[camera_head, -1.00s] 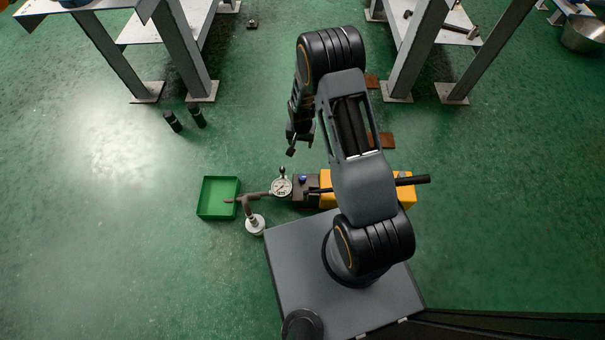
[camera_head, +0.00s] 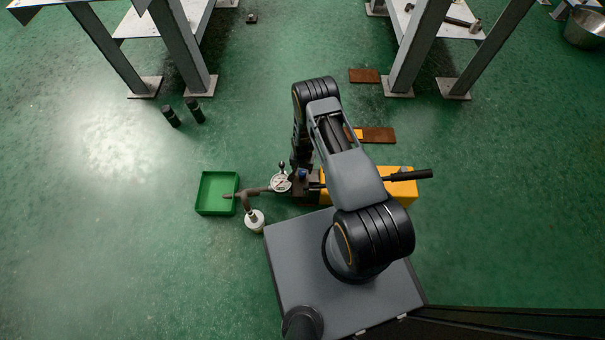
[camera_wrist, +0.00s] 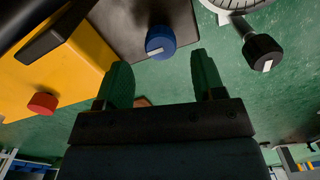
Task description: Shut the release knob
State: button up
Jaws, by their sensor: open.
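A yellow hand pump (camera_head: 402,190) with a black lever (camera_head: 410,175) lies beside my base. In the wrist view, a blue knob (camera_wrist: 160,42) with a white mark sits on the pump's dark block (camera_wrist: 128,22). A red knob (camera_wrist: 43,104) is on the yellow body, and a black knob (camera_wrist: 262,52) with a white mark is beside the gauge. No label shows which one is the release knob. My gripper (camera_wrist: 163,76) is open and empty; the blue knob shows just beyond and between its fingertips, seemingly not touched. In the head view the blue knob (camera_head: 302,173) is small beside my arm.
A round gauge (camera_head: 280,182) and a pipe lead left to a green tray (camera_head: 203,194). A white-based fitting (camera_head: 255,220) stands near my base. Brown plates (camera_head: 378,135) lie on the floor beyond. Table legs (camera_head: 415,50) stand at the back. Floor to the left is mostly clear.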

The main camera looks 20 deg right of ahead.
aim_at(302, 172)
jog(key=shift+f+b, duration=0.6)
jog(key=shift+f, duration=1.5)
jog(key=c, duration=0.9)
